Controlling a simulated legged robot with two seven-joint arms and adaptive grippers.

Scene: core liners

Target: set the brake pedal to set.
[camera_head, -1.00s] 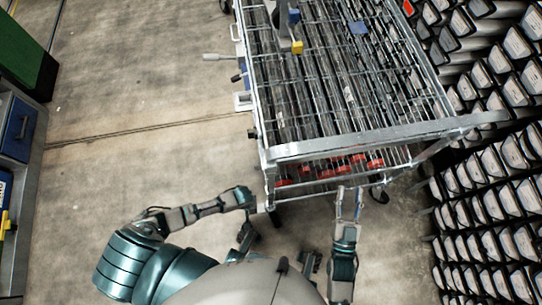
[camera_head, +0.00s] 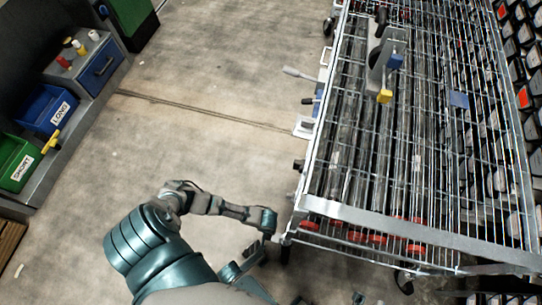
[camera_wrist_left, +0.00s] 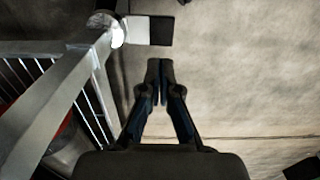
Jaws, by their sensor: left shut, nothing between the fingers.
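A wheeled metal trolley (camera_head: 345,215) with wire-mesh sides stands at the right in the head view. On its left side are a grey-handled lever (camera_head: 299,73), a short black-tipped lever (camera_head: 312,101) and a white plate (camera_head: 303,127). I cannot tell which part is the brake pedal or how it is set. My left gripper (camera_head: 270,226) is beside the trolley's near left corner, low and outside the frame. In the left wrist view its fingers (camera_wrist_left: 160,68) are shut and empty, with the trolley frame (camera_wrist_left: 60,105) to the left and a white-and-black plate (camera_wrist_left: 148,30) ahead.
A workbench at the left holds a blue bin (camera_head: 45,110) and a green bin (camera_head: 17,160). A green cabinet (camera_head: 133,15) stands behind. Racks of core liners (camera_head: 530,95) line the right edge. The concrete floor (camera_head: 210,90) between bench and trolley is clear.

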